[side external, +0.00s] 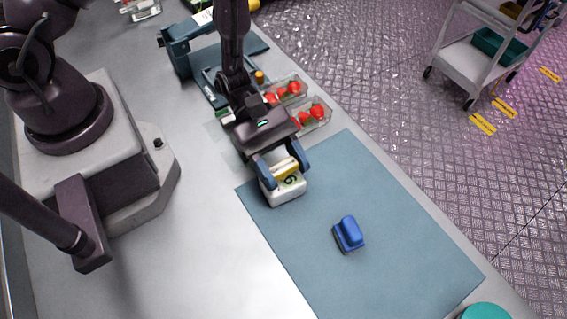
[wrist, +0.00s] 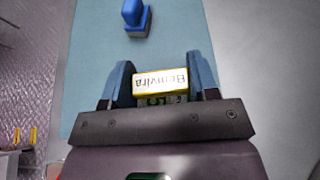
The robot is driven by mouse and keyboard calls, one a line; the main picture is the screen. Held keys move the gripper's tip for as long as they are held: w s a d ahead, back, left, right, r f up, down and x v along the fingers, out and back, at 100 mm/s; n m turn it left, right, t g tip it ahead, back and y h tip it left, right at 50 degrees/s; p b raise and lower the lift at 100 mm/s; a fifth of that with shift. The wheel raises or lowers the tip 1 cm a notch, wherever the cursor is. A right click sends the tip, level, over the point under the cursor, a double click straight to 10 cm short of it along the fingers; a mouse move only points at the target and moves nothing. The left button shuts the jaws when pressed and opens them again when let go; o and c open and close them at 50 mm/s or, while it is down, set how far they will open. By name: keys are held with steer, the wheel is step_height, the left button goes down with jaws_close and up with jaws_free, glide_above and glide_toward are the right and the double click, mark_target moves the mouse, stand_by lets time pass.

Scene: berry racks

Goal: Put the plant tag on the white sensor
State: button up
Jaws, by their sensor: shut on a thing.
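The plant tag (side external: 285,167) is a small pale block with yellow edges, between the two blue fingers of my gripper (side external: 286,169). In the wrist view the tag (wrist: 160,80) shows dark lettering, upside down, and my gripper is shut on it. The white sensor (side external: 287,193), a low box with a dark number display, sits at the mat's upper left corner. The tag is right over the sensor's top; I cannot tell whether they touch. In the wrist view the tag and gripper hide most of the sensor.
A blue stamp-like object (side external: 348,234) stands on the blue-grey mat (side external: 390,270), clear of the gripper. Clear boxes of strawberries (side external: 312,115) stand close behind the gripper, near the table's edge. A teal round thing (side external: 485,312) is at the lower right. The mat's middle is mostly free.

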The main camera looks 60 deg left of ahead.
steer(key=shift+f, duration=0.1)
steer(key=o, duration=0.9)
steer(key=shift+r, duration=0.2)
steer(key=v, duration=1.2)
steer(key=s+a+r+m+t+y, duration=0.2)
steer(key=r+m+y, duration=0.2)
steer(key=r+m, duration=0.2)
steer(key=s+a+r+m+t+y, duration=0.1)
steer(key=r+m+y, duration=0.4)
steer(key=r, duration=0.5)
steer(key=s+a+r+m+t+y, duration=0.2)
steer(key=s+a+r+m+y, duration=0.1)
steer(key=r+m, duration=0.4)
steer(key=shift+a+r+t+y, duration=0.3)
steer(key=shift+a+r+y, duration=0.45)
steer(key=shift+a, duration=0.45)
